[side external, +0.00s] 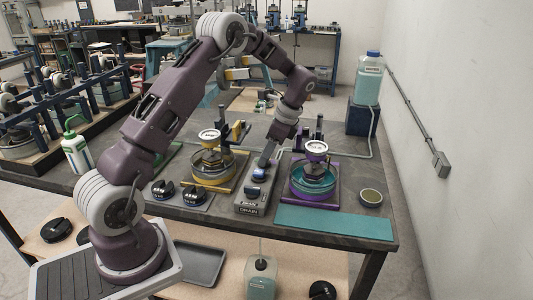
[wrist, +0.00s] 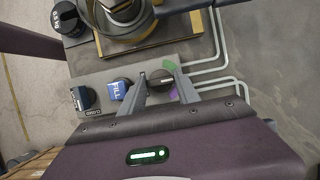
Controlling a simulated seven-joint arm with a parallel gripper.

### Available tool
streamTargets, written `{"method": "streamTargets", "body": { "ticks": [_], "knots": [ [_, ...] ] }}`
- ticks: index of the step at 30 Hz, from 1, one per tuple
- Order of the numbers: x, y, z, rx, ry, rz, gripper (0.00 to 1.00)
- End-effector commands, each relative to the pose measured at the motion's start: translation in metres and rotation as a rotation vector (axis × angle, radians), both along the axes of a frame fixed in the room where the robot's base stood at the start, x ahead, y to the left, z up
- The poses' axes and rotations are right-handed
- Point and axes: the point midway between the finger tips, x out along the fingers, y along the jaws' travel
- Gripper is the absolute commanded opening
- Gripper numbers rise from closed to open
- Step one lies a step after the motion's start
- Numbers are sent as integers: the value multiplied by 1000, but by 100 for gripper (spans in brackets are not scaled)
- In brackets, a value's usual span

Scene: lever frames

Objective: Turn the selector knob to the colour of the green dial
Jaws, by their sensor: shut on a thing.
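The selector knob (wrist: 160,85) is a dark round knob on the grey control panel (wrist: 98,79), with a pale mark on top. A green patch (wrist: 170,66) lies beyond it and a purple patch (wrist: 174,93) to its right. My gripper (wrist: 160,89) has a finger on each side of the knob and is shut on it. In the side view my gripper (side external: 267,156) reaches down to the far end of the control box (side external: 250,204), hiding the knob. Which colour the knob points to is too small to tell. I cannot make out a green dial.
A blue FILL knob (wrist: 119,89) and another dark knob (wrist: 83,97) sit left of my gripper on the panel. A yellow station (side external: 213,160) and a purple station (side external: 314,178) flank the box. A teal mat (side external: 335,222) lies clear at the front right.

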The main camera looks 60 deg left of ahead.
Motion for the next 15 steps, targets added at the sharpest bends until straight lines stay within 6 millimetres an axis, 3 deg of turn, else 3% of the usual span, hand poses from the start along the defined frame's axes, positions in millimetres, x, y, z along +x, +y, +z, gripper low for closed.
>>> {"method": "streamTargets", "body": {
  "ticks": [8, 15],
  "knots": [
    [1, 1, 0, 1, -1, 75, 0],
    [2, 1, 0, 1, -2, 258, 0]
  ]
}}
